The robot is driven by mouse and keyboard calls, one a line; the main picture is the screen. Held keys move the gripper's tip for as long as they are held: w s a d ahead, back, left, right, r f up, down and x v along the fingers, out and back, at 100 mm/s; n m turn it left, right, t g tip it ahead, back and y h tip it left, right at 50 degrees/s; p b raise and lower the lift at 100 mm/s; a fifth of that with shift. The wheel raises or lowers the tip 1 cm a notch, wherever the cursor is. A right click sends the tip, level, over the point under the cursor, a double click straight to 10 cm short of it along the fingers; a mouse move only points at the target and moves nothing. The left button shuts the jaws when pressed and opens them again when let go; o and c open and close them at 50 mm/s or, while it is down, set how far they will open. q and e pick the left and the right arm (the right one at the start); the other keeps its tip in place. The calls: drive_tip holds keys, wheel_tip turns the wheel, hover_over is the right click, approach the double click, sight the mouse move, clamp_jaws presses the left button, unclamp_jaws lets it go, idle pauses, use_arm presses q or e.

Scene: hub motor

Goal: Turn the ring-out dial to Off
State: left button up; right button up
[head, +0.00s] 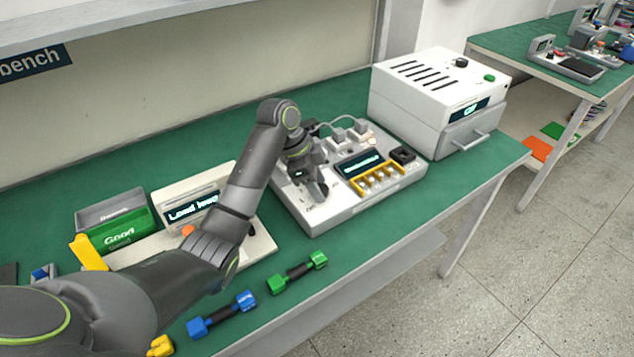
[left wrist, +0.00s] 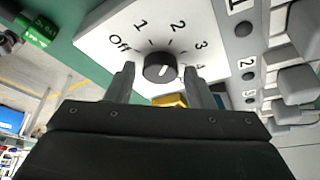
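The ring-out dial (left wrist: 159,68) is a round black knob on a white panel, with Off, 1, 2, 3 and 4 printed in an arc around it. It has a short white mark, but I cannot tell surely which label it points to. My left gripper (left wrist: 160,70) is open, one finger on each side of the knob, with a visible gap at both sides. In the head view my left gripper (head: 318,190) reaches down over the left front of the white tester box (head: 345,207) and hides the dial. My right gripper is not in view.
The tester has a display (head: 360,164), yellow-framed switches (head: 380,178) and plugs with cables at its back. A white drawer unit (head: 425,95) stands at right. Green (head: 297,272) and blue (head: 222,314) dumbbell-shaped parts lie in front. A green "Good" bin (head: 115,225) stands left.

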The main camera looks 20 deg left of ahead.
use_arm(q)
drive_tip(key=c, duration=0.7)
drive_tip(key=shift+r+n+p, duration=0.15)
drive_tip(key=shift+n+p, duration=0.15)
drive_tip(key=shift+p, duration=0.45)
drive_tip(key=n+t+y+p, duration=0.1)
drive_tip(key=n+p, duration=0.3)
drive_tip(key=p, duration=0.1)
drive_tip(key=n+t+y+p, duration=0.1)
drive_tip(key=n+p, duration=0.2)
drive_tip(key=p, duration=0.3)
drive_tip(key=n+t+y+p, duration=0.1)
drive_tip(key=n+p, duration=0.3)
drive_tip(key=p, duration=0.2)
drive_tip(key=shift+s+d+r+n, duration=0.1)
drive_tip(key=shift+s+d+n, duration=0.2)
drive_tip(key=shift+s+d, duration=0.1)
drive_tip(key=shift+w+n+y+p, duration=0.1)
drive_tip(key=shift+n+y+p, duration=0.5)
drive_tip(key=shift+n+p, duration=0.5)
drive_tip(key=shift+d+f+n+y+p, duration=0.1)
drive_tip(key=shift+f+n+y+p, duration=0.2)
drive_tip(key=shift+n, duration=0.4)
drive_tip(key=o, duration=1)
drive_tip(key=shift+c, duration=0.2)
